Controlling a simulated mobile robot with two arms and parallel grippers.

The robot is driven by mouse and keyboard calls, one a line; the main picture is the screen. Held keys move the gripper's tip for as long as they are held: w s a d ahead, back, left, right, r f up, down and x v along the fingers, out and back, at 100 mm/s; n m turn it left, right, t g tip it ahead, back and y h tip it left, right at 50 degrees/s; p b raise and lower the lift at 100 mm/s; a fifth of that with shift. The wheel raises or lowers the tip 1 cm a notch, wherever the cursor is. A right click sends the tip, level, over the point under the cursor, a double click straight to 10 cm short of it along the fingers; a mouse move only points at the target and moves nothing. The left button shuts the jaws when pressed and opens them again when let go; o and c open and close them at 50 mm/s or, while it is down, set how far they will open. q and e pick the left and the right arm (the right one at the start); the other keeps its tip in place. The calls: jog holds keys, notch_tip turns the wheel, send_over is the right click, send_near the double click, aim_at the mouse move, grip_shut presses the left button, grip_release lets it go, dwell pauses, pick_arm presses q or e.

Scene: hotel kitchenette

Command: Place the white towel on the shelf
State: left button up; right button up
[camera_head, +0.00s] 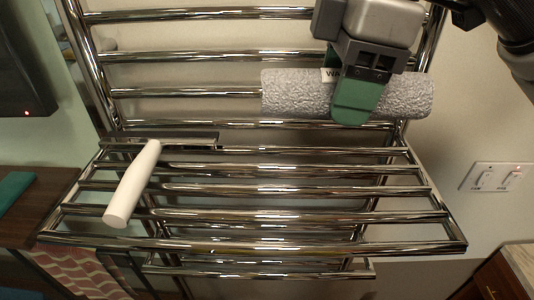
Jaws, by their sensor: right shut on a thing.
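A rolled, rough-textured whitish-grey towel (293,94) lies sideways in the grip of my right gripper (356,102). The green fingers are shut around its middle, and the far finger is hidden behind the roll. The towel is at the back right of the chrome shelf (300,188), in front of the upright rails. I cannot tell whether it touches the shelf bars or hangs just above them. My left gripper is not in view.
The shelf's middle and right bars are clear. Upright chrome rails (185,55) stand behind. A striped cloth (75,272) is below left. A switch plate (494,178) is on the right wall.

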aim_at(293, 82)
jog(key=a+f, duration=0.1)
jog(key=a, duration=0.1)
jog(key=s+a+f, duration=0.1)
jog(key=a+f+p, duration=0.1)
jog(key=a, duration=0.1)
jog(key=shift+s+a, duration=0.35)
jog(key=shift+s, duration=0.05)
jog(key=shift+a+f+p, duration=0.3)
jog(key=shift+a+f, duration=0.5)
jog(key=shift+f, duration=0.1)
notch_tip(293, 82, down, 3)
jog(key=shift+s+d+f+p, duration=0.1)
jog(key=shift+d+p, duration=0.05)
jog(key=shift+p, duration=0.2)
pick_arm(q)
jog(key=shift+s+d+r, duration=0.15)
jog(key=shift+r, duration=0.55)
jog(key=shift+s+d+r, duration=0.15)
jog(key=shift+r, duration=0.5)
pick_arm(e)
jog(key=shift+f, duration=0.2)
jog(key=o, duration=1)
jog(key=shift+c, duration=0.2)
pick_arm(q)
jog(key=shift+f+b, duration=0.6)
pick_arm(e)
jog(key=r, duration=0.4)
jog(key=d+r, duration=0.1)
jog(key=r, duration=0.7)
jog(key=shift+d, duration=0.35)
